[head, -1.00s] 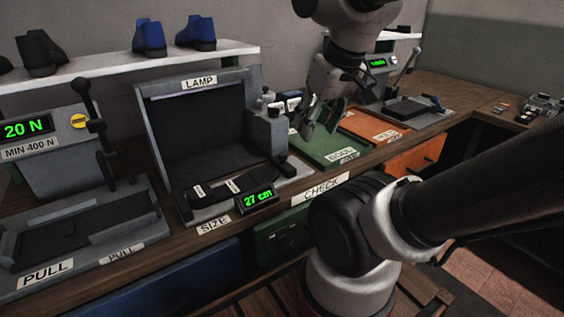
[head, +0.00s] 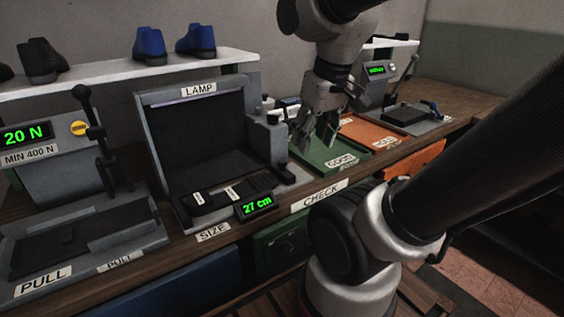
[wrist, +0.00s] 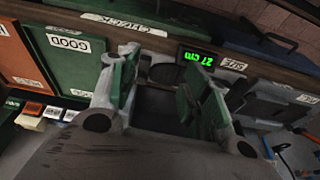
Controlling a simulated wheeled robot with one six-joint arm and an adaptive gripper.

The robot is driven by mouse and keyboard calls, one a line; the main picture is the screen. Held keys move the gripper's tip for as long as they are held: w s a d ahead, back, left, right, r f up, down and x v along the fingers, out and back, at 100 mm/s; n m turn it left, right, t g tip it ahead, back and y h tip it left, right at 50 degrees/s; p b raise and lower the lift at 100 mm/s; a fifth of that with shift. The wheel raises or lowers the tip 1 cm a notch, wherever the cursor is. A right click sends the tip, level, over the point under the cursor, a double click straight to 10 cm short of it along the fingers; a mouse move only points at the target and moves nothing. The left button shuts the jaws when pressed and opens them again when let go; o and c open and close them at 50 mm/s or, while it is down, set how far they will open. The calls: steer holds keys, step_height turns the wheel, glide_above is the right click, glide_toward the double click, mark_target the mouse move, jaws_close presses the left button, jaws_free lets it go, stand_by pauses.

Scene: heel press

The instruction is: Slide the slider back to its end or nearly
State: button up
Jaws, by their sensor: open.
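The size station stands under the LAMP sign (head: 199,89), with a dark bed and a green 27 cm readout (head: 257,205). A dark flat piece with white labels (head: 232,193) lies across the front of its bed. A grey upright block with a dark knob (head: 269,135) stands at its right side; I cannot tell for certain which part is the slider. My gripper (head: 317,140) is open and empty, above the green board right of the station. In the wrist view its green-padded fingers (wrist: 160,95) are spread, with the readout upside down beyond them (wrist: 197,58).
The pull tester (head: 50,180), with levers and a 20 N readout, is at left. A green GOOD board (head: 320,160) and an orange board (head: 370,132) lie at right. Shoes (head: 196,38) stand on the shelf. Another station with a screen (head: 378,70) is at back right.

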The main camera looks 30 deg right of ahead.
steer(key=w+d+f+n+g, duration=0.25)
steer(key=w+f, duration=0.25)
steer(key=w, duration=0.4)
steer(key=n, duration=0.5)
glide_above(282, 160)
steer(key=shift+s+a+f+g, duration=0.1)
steer(key=shift+s+f+g, duration=0.1)
steer(key=shift+f, duration=0.2)
steer(key=shift+s+f+g, duration=0.1)
steer(key=shift+f+g, duration=0.05)
steer(key=shift+f, duration=0.2)
steer(key=shift+w+r+n, duration=0.1)
steer(key=shift+r+n, duration=0.15)
steer(key=shift+n, duration=0.2)
steer(key=shift+f+n, duration=0.1)
steer(key=shift+n, duration=0.3)
steer(key=shift+f, duration=0.15)
step_height(282, 160, down, 7)
steer(key=shift+f, duration=0.2)
jaws_close()
